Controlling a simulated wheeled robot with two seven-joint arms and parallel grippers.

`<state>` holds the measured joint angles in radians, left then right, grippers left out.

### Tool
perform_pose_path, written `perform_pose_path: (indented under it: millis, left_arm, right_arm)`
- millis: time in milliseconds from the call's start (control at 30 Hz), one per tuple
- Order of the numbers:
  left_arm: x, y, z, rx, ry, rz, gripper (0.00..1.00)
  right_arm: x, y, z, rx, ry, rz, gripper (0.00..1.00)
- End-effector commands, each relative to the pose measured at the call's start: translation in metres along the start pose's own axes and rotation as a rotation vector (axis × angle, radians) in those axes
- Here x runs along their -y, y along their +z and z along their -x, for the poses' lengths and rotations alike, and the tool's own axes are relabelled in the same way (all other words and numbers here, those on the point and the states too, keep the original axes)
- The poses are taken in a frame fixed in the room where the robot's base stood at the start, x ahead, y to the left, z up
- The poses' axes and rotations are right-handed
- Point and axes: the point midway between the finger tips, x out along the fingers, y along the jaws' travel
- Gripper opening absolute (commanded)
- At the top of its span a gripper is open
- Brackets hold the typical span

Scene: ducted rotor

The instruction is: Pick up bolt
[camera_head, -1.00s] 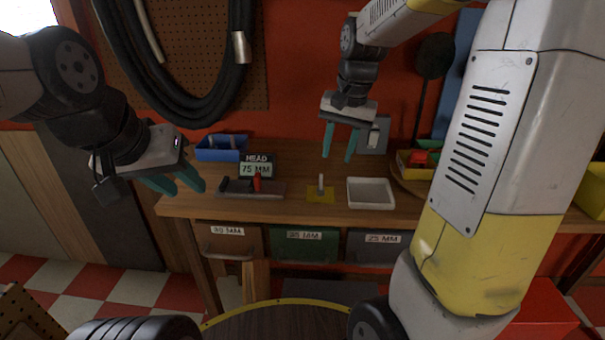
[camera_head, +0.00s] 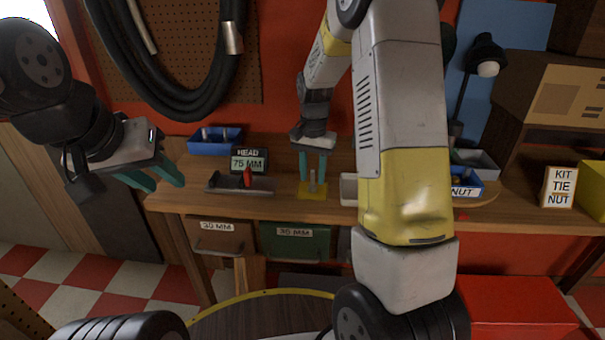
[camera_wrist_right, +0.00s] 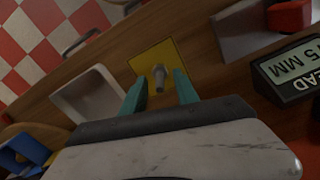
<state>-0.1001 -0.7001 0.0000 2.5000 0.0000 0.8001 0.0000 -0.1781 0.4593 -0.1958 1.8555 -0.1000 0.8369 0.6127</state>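The bolt (camera_head: 313,181) stands upright on a yellow square pad (camera_head: 312,194) on the workbench. In the right wrist view the bolt (camera_wrist_right: 158,76) shows between and just beyond the two teal fingertips, on the yellow pad (camera_wrist_right: 148,58). My right gripper (camera_head: 313,172) is open, pointing down over the pad, with a finger on each side of the bolt; I see gaps between fingers and bolt in the wrist view (camera_wrist_right: 160,90). My left gripper (camera_head: 160,178) is open and empty, left of the bench and away from the bolt.
A white tray (camera_head: 348,190) sits right of the pad, partly hidden by my right arm. The measuring fixture (camera_head: 240,184) with a red part and the 75 MM display (camera_head: 249,162) stand to the left. A blue bin (camera_head: 215,141) is behind. Labelled drawers (camera_head: 295,240) lie below the bench.

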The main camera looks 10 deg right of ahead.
Motion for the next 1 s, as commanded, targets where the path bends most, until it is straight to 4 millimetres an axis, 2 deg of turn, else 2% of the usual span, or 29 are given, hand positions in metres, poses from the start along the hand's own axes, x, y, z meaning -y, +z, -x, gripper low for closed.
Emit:
perform_pose_path:
  millis: [100, 300, 500, 1000]
  left_arm:
    - [0.0, 0.0, 0.0, 0.0, 0.0, 0.0, 0.36]
    - [0.0, 0.0, 0.0, 0.0, 0.0, 0.0, 0.36]
    - [0.0, 0.0, 0.0, 0.0, 0.0, 0.0, 0.36]
    - [0.0, 0.0, 0.0, 0.0, 0.0, 0.0, 0.36]
  right_arm:
    - [0.0, 0.0004, -0.0074, 0.001, 0.0, 0.0, 0.36]
    - [0.0001, 0.0002, -0.0075, 0.0, 0.0, 0.001, 0.36]
    - [0.0001, 0.0002, -0.0073, 0.0, 0.0, 0.001, 0.0]
    - [0.0003, -0.0001, -0.0029, -0.001, -0.001, 0.001, 0.0]
